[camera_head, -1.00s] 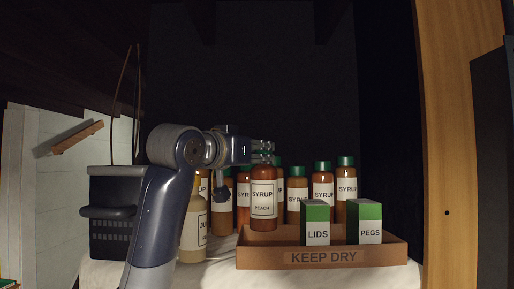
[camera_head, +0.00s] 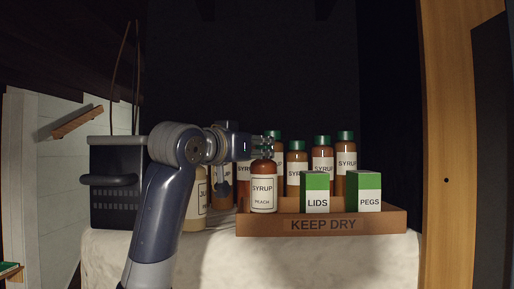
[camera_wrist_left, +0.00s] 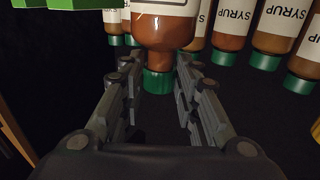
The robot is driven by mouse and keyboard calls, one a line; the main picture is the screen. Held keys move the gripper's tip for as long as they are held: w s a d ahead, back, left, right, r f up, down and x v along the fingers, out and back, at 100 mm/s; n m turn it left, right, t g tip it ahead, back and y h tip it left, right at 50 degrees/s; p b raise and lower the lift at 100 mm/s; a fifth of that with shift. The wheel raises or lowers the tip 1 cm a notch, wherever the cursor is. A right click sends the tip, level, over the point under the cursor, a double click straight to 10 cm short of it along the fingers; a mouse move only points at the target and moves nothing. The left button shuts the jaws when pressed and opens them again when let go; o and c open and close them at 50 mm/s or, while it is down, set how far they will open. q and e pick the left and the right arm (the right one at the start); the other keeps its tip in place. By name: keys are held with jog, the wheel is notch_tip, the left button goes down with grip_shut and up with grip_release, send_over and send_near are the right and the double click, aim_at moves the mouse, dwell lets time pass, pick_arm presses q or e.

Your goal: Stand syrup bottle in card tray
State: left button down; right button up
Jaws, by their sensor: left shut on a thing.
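The peach syrup bottle (camera_head: 263,188), brown with a white label, is upright at the left end of the card tray (camera_head: 278,225) marked KEEP DRY. Its base meets the top of the tray's front wall in the head view, and I cannot tell whether it touches the tray floor. My left gripper (camera_head: 268,146) is shut on its green cap from the left. In the left wrist view, the gripper's fingers (camera_wrist_left: 160,92) stand either side of the green cap (camera_wrist_left: 158,82). My right gripper is not in view.
A LIDS box (camera_head: 316,190) and a PEGS box (camera_head: 363,190) stand in the tray to the right. Several syrup bottles (camera_head: 322,163) stand behind. A juice bottle (camera_head: 195,212) is left of the tray, and a dark crate (camera_head: 115,205) is farther left. The cloth in front is clear.

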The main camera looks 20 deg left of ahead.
pick_arm(q)
jog(key=shift+f, duration=0.35)
dwell(0.6)
jog(key=c, duration=1.1)
grip_release()
jog(key=shift+s, duration=0.15)
jog(key=v, duration=1.2)
jog(key=shift+r, duration=0.1)
